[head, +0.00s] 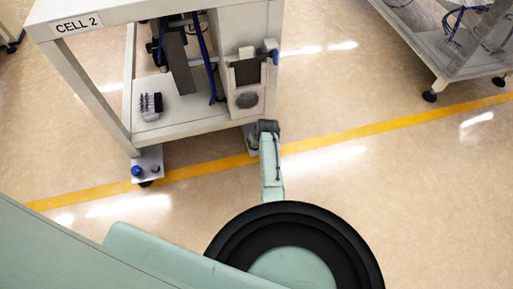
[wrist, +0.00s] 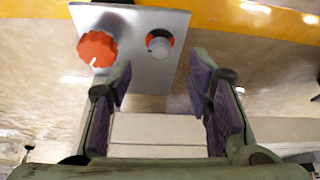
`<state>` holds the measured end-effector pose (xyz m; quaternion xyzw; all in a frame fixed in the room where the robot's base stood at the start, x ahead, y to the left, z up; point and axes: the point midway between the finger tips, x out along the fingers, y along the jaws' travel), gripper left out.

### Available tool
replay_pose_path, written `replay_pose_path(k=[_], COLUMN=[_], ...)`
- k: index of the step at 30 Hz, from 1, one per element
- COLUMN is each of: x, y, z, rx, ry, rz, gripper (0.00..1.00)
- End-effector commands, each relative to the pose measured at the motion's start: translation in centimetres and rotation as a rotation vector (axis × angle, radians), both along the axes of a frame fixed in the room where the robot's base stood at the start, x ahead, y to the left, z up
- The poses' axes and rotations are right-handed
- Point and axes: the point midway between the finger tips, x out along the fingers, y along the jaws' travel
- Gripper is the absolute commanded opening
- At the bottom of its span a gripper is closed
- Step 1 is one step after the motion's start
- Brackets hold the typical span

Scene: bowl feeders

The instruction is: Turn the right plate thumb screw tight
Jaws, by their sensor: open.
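In the wrist view a grey metal plate (wrist: 135,55) lies ahead of my gripper. It carries a large orange-red ribbed knob (wrist: 97,49) with a white mark on the left. On its right is a smaller grey round screw head (wrist: 158,44) over an orange ring, which looks like the thumb screw. My gripper (wrist: 161,70) is open and empty, its purple-padded fingers apart, with the plate seen beyond them. No contact shows. In the head view my gripper (head: 267,127) is at the cart's right front foot and largely hides this plate.
The cart marked CELL 2 (head: 95,12) stands above, with a lower shelf, hoses and a grey box (head: 247,98) near my gripper. A left plate (head: 150,158) with a blue knob sits at its other foot. Another cart (head: 440,60) is at right. Floor between is clear.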

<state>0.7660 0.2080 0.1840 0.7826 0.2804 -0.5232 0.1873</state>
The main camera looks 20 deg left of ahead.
Motion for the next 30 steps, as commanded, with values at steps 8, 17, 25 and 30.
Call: replay_pose_path(k=[8,17,25,30], x=[1.1,1.8,1.8,1.8], y=[0.9,1.5,1.5,1.5], z=[-4.1,-5.7,-5.7,-5.7], rx=[0.001,0.000,0.000,0.000], ry=[-0.001,0.000,0.000,0.000], rz=[0.000,0.001,0.000,0.000], gripper=[0.46,0.46,0.46,0.41])
